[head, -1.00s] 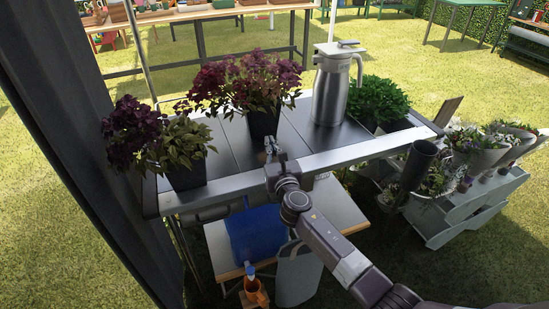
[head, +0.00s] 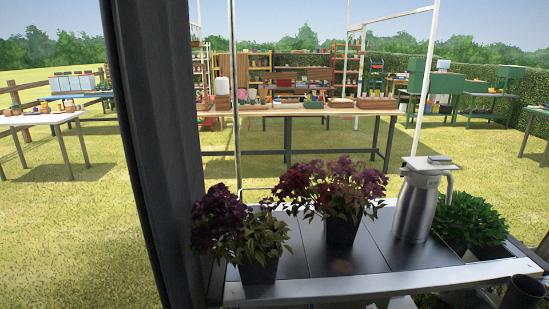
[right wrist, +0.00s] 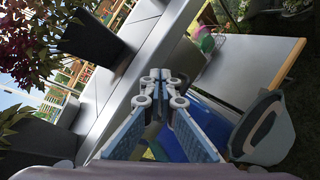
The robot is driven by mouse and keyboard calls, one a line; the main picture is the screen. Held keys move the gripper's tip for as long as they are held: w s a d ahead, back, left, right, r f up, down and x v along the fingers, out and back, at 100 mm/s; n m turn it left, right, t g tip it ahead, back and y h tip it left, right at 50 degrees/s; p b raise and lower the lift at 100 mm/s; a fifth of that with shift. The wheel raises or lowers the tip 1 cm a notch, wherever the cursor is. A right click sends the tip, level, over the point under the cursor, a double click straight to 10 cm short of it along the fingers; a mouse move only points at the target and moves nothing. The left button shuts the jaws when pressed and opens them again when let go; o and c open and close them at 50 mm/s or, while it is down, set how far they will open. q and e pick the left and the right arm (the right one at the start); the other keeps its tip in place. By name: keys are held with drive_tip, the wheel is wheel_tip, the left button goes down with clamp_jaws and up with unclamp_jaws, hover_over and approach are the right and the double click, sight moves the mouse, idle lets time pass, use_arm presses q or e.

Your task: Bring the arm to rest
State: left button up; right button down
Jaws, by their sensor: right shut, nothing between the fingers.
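My right gripper (right wrist: 160,78) shows in the right wrist view with its fingers together and nothing between them. It is near the front edge of the metal-framed table (right wrist: 128,84), apart from the dark plant pot (right wrist: 90,42) at upper left. The wrist picture is strongly tilted. In the head view neither gripper nor arm shows. My left gripper is in no view.
In the head view the table (head: 345,287) bears purple-leaved plants (head: 330,190) in dark pots, a steel jug (head: 416,208) and green plants (head: 475,222). A wooden-topped bench (head: 330,109) stands behind on grass. Below the gripper are a blue item (right wrist: 195,130) and a bucket (right wrist: 265,132).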

drive_tip(key=s+a+f+m+g+y, duration=0.1)
drive_tip(key=s+a+f+m+g, duration=0.2)
drive_tip(key=s+m, duration=0.6)
drive_tip(key=s+a+f+m+g+y, duration=0.1)
drive_tip(key=s+f+m+g+y, duration=0.25)
drive_tip(key=s, duration=0.85)
drive_tip(key=s+a+f+m+g, duration=0.2)
drive_tip(key=s+f+m+g, duration=0.15)
drive_tip(key=s+m, duration=0.6)
drive_tip(key=s+f+n+g, duration=0.1)
drive_tip(key=s+f, duration=0.1)
drive_tip(key=f, duration=1.1)
drive_tip(key=s+f+n+g, duration=0.1)
drive_tip(key=s+f, duration=0.1)
drive_tip(key=f, duration=1.1)
drive_tip(key=s+d+f+g, duration=0.1)
drive_tip(key=s+d+f, duration=0.2)
drive_tip(key=s+f, duration=1.2)
drive_tip(key=shift+s+d+f, duration=0.15)
drive_tip(key=shift+s+d, duration=0.05)
drive_tip(key=shift+s, duration=0.4)
